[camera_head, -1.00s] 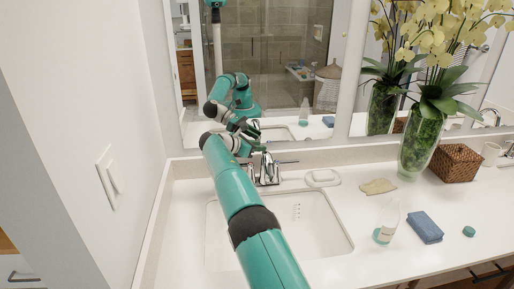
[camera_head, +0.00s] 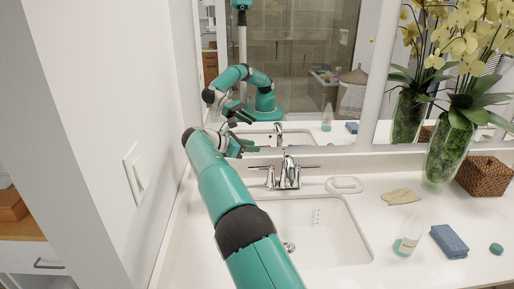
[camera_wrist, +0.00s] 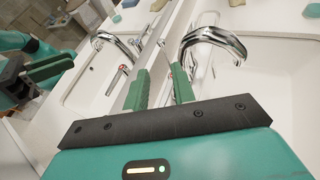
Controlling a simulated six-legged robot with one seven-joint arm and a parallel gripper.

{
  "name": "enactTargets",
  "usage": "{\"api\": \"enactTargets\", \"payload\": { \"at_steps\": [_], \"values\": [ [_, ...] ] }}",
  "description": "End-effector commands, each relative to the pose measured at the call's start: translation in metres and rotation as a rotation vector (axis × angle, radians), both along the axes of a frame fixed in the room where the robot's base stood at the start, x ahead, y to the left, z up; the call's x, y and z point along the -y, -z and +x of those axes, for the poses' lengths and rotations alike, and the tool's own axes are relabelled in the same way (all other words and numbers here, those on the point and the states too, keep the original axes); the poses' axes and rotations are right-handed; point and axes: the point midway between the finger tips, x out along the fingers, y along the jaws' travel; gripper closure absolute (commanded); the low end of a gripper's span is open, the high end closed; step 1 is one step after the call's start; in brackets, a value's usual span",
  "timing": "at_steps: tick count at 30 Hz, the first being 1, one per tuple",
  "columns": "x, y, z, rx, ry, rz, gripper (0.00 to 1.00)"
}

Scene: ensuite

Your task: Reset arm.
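My teal arm reaches over the sink from the bottom of the head view, its wrist near the mirror, left of the faucet. My gripper (camera_head: 240,146) is partly hidden there behind my arm. In the wrist view its two green fingers (camera_wrist: 159,72) stand apart with nothing between them, so it is open and empty. The chrome faucet (camera_head: 287,172) stands just right of the gripper in the head view; its curved spout (camera_wrist: 212,38) shows beyond the fingers in the wrist view. I cannot tell the exact gap between gripper and faucet.
The mirror (camera_head: 290,75) is close behind, the wall (camera_head: 100,110) close on the left.

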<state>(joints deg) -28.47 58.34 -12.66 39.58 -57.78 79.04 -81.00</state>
Motion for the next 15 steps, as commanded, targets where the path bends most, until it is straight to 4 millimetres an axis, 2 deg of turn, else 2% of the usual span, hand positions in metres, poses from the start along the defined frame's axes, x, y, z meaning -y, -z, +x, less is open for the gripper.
{"api": "enactTargets", "payload": {
  "at_steps": [10, 15],
  "values": [
    [0.003, -0.003, -0.001, 0.005, 0.007, 0.012, 0.74],
    [0.031, -0.024, -0.015, 0.050, 0.063, 0.127, 0.74]
  ]
}}
